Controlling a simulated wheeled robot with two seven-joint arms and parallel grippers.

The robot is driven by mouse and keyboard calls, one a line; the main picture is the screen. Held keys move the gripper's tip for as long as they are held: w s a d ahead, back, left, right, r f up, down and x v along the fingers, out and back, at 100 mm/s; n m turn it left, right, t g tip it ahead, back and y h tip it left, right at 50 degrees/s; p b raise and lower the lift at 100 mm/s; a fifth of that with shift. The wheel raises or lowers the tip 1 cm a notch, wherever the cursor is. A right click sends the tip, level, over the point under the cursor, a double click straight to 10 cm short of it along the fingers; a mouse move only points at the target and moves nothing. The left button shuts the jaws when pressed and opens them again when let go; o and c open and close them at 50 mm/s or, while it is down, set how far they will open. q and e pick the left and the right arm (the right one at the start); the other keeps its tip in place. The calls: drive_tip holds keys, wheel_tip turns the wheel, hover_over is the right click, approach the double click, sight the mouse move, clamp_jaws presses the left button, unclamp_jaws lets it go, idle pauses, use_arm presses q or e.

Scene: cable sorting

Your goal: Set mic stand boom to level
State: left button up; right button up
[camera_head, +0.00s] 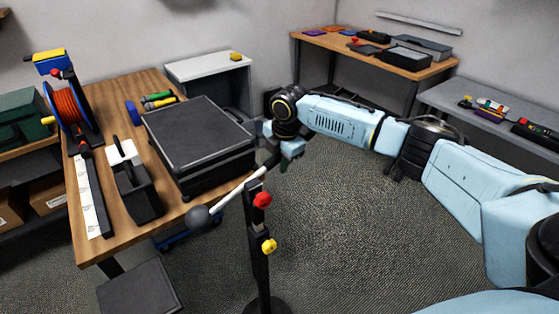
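The mic stand (258,225) stands upright on the floor in front of the wooden table. It has a red knob (262,199) near its top and a yellow knob (269,246) lower down. Its white boom (239,188) is tilted, with the dark ball-shaped end (198,218) low at the left and the other end higher at the right. My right gripper (274,159) is at the boom's upper right end. Its fingers are small and partly hidden, so I cannot tell whether they touch or grip the boom. My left gripper is out of view.
A black case (200,140) sits on the wooden table (112,215), close behind the boom. A cable reel (68,105) and a black tool holder (138,190) are at the left. A dark box (140,288) is at front left. Open carpet (350,240) lies right of the stand.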

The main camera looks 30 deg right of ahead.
clamp_jaws()
drive_tip(key=shift+f, duration=0.15)
wheel_tip(320, 180, down, 4)
drive_tip(key=y, duration=0.1)
drive_tip(key=y+b, duration=0.1)
drive_tip(key=y, duration=0.1)
drive_tip(key=shift+r+y, duration=0.25)
drive_tip(key=shift+y, duration=0.15)
drive_tip(key=o, duration=0.6)
unclamp_jaws()
drive_tip(key=shift+c, duration=0.2)
